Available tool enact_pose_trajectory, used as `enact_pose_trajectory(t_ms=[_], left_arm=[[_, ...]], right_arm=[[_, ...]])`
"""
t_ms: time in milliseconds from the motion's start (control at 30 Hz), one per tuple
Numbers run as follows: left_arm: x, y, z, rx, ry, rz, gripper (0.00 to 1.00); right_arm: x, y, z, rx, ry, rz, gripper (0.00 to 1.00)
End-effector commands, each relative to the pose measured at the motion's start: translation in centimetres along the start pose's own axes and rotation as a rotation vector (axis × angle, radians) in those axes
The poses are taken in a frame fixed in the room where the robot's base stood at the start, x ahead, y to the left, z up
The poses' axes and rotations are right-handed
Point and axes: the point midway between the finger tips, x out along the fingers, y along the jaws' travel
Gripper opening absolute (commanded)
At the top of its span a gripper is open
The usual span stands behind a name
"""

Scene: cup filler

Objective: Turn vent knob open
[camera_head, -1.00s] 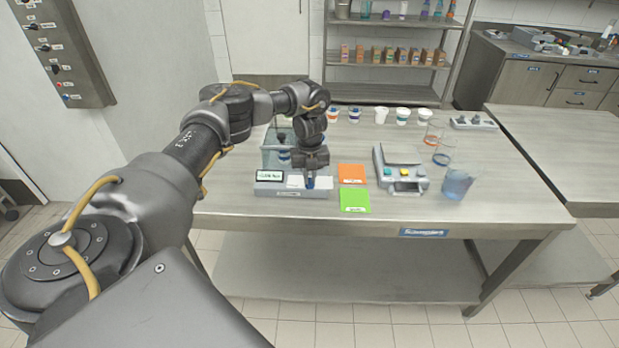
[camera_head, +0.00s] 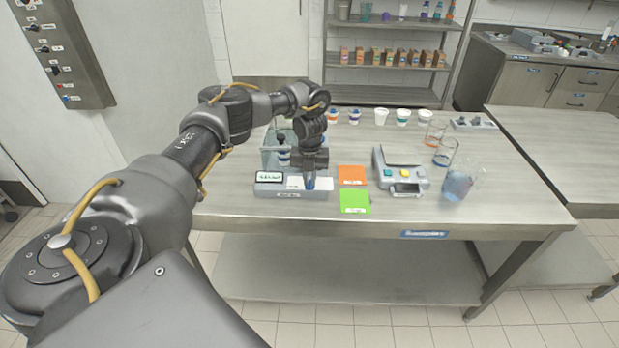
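The cup filler (camera_head: 270,189) is a grey machine with a small display and a clear chamber (camera_head: 271,152), at the left of the steel table. My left gripper (camera_head: 310,182) points down at the right end of its front panel. A small blue part shows at the fingertips, and I cannot tell whether it is the vent knob or part of the gripper. The fingers are too small to tell if they are open or shut. The vent knob is not clearly visible. My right gripper is not in view.
An orange card (camera_head: 352,175) and a green card (camera_head: 355,202) lie right of the machine. A grey device (camera_head: 401,178) with coloured buttons and a clear jug (camera_head: 459,185) stand further right. Several white cups (camera_head: 403,116) line the back edge.

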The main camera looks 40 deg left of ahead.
Motion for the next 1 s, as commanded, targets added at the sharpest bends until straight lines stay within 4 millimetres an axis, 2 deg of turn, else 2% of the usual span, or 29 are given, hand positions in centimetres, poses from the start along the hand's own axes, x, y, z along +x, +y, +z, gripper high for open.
enact_pose_trajectory(t_ms=[33, 133, 467, 567, 667, 800, 1000], left_arm=[[0.0, 0.0, 0.0, 0.000, 0.000, 0.000, 0.20], [0.0, 0.0, 0.0, -0.001, 0.000, 0.000, 0.33], [-0.3, 0.0, 0.0, -0.001, -0.001, -0.001, 0.33], [-1.3, -0.1, 0.1, -0.001, -0.002, -0.003, 0.33], [-3.2, -0.1, 0.1, -0.002, -0.004, -0.004, 0.33], [-6.5, -0.1, 0.1, 0.001, -0.005, -0.002, 0.33], [-9.5, 0.0, 0.1, 0.001, -0.003, -0.001, 0.33]], right_arm=[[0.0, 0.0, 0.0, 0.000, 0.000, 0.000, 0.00], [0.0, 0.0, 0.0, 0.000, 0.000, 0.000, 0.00], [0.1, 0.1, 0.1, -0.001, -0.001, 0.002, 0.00], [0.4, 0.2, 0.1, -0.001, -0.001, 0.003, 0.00], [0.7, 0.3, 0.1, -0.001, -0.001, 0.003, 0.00], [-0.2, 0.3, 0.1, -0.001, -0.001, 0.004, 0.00], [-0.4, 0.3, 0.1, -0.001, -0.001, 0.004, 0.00]])
